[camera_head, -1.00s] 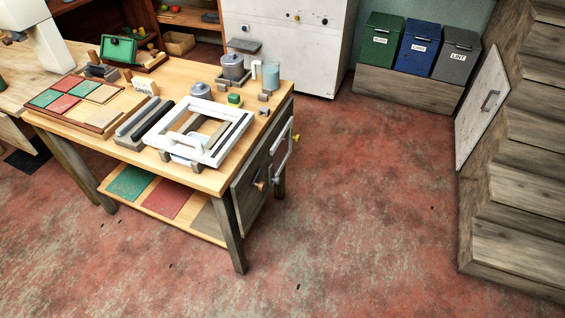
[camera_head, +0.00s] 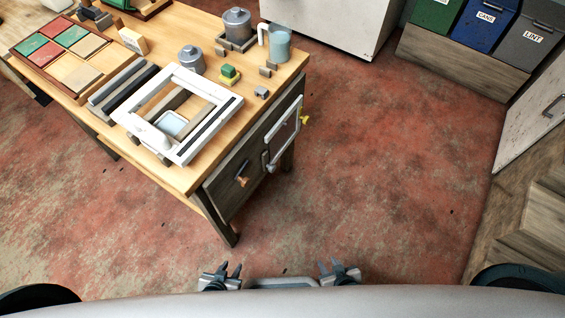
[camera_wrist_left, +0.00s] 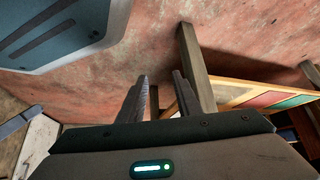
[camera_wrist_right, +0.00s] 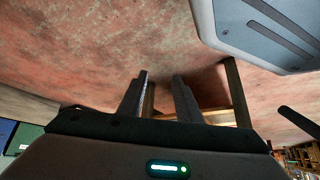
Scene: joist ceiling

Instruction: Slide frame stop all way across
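A white rectangular frame (camera_head: 213,83) lies on the near part of the wooden workbench. A black strip (camera_head: 212,124) runs along its right side, and a rounded white piece (camera_head: 148,133) sits at its near left. Grey and wooden bars show inside its opening. I cannot tell which piece is the stop. My left gripper (camera_head: 222,268) and right gripper (camera_head: 338,267) are low in front of me, well short of the bench. Both are empty, with fingers apart in the left wrist view (camera_wrist_left: 160,82) and the right wrist view (camera_wrist_right: 160,82).
Handles and a yellow knob (camera_head: 305,120) stick out from the bench side. Open red floor lies between me and the bench.

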